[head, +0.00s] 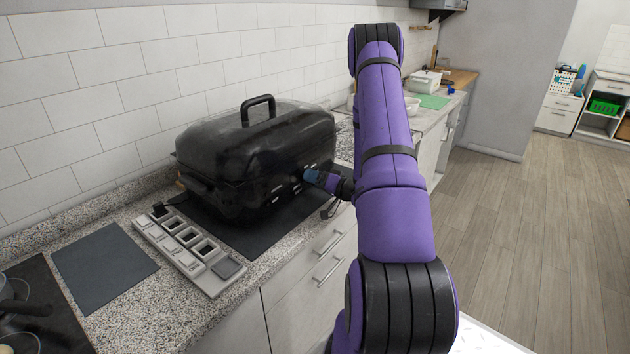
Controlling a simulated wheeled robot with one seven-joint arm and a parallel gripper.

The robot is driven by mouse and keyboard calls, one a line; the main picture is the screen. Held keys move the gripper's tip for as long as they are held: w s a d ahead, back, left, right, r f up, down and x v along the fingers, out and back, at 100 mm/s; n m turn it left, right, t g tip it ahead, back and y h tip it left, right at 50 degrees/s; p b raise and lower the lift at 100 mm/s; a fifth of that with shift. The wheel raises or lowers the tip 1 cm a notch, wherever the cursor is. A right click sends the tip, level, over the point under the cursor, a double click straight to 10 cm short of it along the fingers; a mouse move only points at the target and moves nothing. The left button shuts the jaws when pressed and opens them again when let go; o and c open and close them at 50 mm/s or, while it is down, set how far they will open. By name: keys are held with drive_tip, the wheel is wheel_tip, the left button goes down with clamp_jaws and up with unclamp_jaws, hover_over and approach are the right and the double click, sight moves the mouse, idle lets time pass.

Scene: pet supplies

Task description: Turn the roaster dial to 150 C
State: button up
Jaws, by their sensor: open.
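The black roaster (245,150) stands on the counter against the tiled wall, its domed lid closed and a loop handle on top. Small white markings (277,190) show low on its front. The dial cannot be made out; it is too small or hidden by my wrist. My gripper (310,177) is at the right part of the roaster's front, close to its lower body. It is small and partly hidden by my arm. It is open, and I cannot tell whether it touches the roaster.
A dark mat (255,235) lies under the roaster. A pale tray with several square compartments (188,250) lies in front on the left, beside a grey mat (103,268). Dark pans (22,312) are at the lower left. Farther along are a green mat (434,102) and white containers.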

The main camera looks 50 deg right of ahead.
drive_tip(key=shift+c, duration=0.2)
drive_tip(key=c, duration=0.9)
